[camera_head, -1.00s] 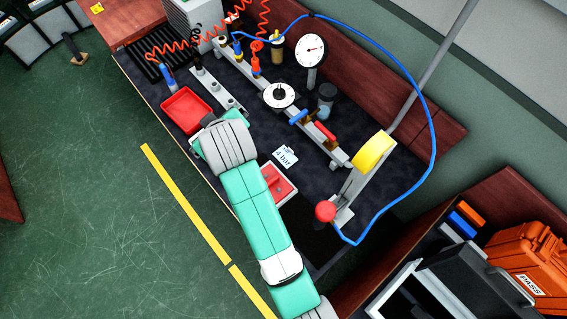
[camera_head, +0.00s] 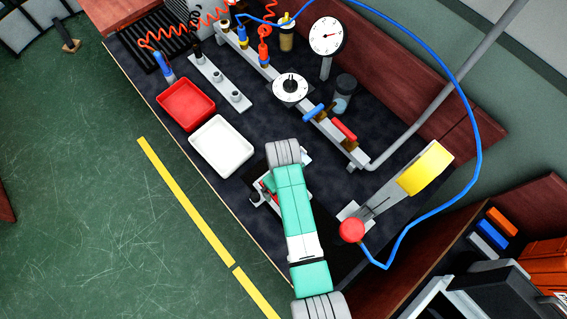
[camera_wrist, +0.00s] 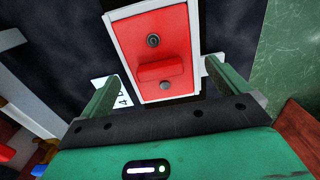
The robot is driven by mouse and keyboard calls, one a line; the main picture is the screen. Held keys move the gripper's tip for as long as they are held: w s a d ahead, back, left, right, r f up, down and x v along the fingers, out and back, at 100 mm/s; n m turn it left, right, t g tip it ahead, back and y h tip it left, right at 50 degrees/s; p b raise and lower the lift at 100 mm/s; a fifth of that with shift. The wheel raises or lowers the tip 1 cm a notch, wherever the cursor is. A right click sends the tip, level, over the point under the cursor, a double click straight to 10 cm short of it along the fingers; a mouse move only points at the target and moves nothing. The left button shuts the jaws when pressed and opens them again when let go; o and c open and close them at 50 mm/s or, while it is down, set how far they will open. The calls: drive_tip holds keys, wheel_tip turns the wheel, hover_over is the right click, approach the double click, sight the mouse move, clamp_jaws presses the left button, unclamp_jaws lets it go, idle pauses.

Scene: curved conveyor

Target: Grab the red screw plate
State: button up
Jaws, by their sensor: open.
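The red screw plate (camera_wrist: 170,27) lies in the wrist view, with a raised red block across it and a dark round screw head on either side. It sits in a pale grey frame. In the head view my arm hides most of it, and only a bit of red (camera_head: 268,183) shows. My gripper (camera_wrist: 162,72) is open, with one green finger on each side of the plate's near end. The fingers look apart from the plate. How high they are above it I cannot tell.
A red tray (camera_head: 186,104) and a white tray (camera_head: 221,146) lie along the bench's left edge. A yellow-headed lever with a red knob (camera_head: 352,230) stands right of my arm. Valves and gauges line the back. A blue hose (camera_head: 473,107) loops at right. A white card (camera_wrist: 124,99) lies beside my left finger.

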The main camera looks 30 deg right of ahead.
wheel_tip(320, 180, down, 2)
drive_tip(key=shift+f, duration=0.15)
drive_tip(key=c, duration=1)
wheel_tip(320, 180, up, 10)
drive_tip(key=shift+r+p, duration=0.1)
drive_tip(key=shift+p, duration=1)
drive_tip(key=shift+c, duration=0.2)
